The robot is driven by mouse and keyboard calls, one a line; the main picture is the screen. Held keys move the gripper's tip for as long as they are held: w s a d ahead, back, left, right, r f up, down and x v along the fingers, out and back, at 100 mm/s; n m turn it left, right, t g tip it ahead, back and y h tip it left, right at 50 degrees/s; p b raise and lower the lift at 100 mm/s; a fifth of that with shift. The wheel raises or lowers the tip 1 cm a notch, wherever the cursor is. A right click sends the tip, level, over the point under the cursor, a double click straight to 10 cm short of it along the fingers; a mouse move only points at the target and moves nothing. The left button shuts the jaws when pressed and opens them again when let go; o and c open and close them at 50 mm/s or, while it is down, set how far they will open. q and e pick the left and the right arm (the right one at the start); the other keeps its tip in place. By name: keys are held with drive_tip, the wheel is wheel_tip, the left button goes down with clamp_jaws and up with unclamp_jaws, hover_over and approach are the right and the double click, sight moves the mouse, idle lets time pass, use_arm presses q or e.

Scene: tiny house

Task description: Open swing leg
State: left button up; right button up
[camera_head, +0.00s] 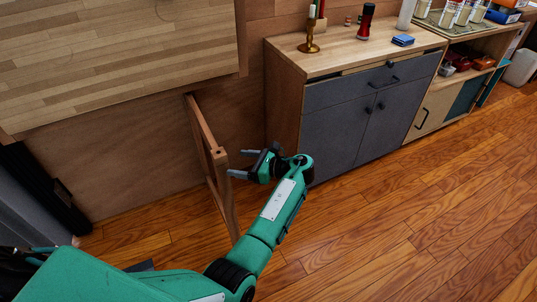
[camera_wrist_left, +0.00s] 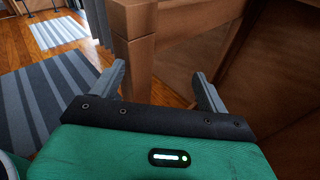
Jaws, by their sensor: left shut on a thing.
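The swing leg (camera_head: 222,190) is a wooden frame that stands out at an angle from the wall below a wooden board. Its upright post and upper rail show, and its lower end is partly hidden by my arm. My left gripper (camera_head: 238,163) is at the upper part of the post, with its fingers pointing left. In the left wrist view the post (camera_wrist_left: 137,55) stands between the two grey fingers of the left gripper (camera_wrist_left: 158,75), which is shut on it. The exact finger contact is hard to see. My right gripper is not in view.
The light wooden board (camera_head: 120,55) hangs over the leg. A grey-fronted cabinet (camera_head: 345,120) stands right of the gripper, with a candlestick (camera_head: 309,38) on top. Wood floor (camera_head: 430,215) is clear at the right. A striped rug (camera_wrist_left: 50,105) lies left in the wrist view.

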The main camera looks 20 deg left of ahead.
use_arm(q)
drive_tip(key=shift+w+d, duration=0.6)
drive_tip(key=shift+w, duration=0.1)
drive_tip(key=w+d+b, duration=0.4)
drive_tip(key=w+d, duration=0.1)
drive_tip(key=shift+w+f, duration=0.1)
drive_tip(key=shift+w, duration=0.05)
idle(0.3)
drive_tip(key=shift+a, duration=0.1)
idle(0.5)
